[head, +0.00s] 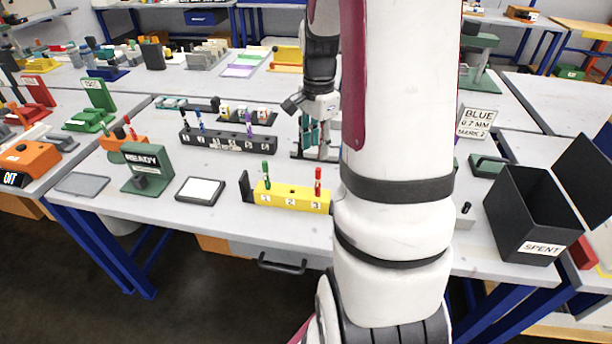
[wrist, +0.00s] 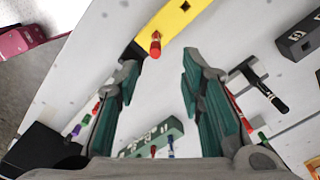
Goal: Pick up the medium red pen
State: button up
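A red pen (head: 318,181) stands upright in slot 3 of the yellow block (head: 293,199). The same block (wrist: 172,22) and red pen (wrist: 155,44) show at the top of the wrist view. The pen's size cannot be read. A green pen (head: 265,174) stands in slot 1; slot 2 is empty. My gripper (head: 316,148) is behind the yellow block in the head view, above the table. In the wrist view my gripper (wrist: 161,72) is open, with nothing between its fingers. The red pen is beyond the fingertips, apart from them.
A long dark rack (head: 230,142) with blue and purple pens stands behind the yellow block. An open black SPENT bin (head: 520,222) is at the right. My arm hides part of the table.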

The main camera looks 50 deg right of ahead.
aim_at(318, 178)
notch_tip(318, 178, down, 8)
jog(key=shift+s+f, duration=0.15)
jog(key=shift+f, duration=1.25)
jog(key=shift+s+f, duration=0.15)
jog(key=shift+f, duration=1.2)
grip_shut()
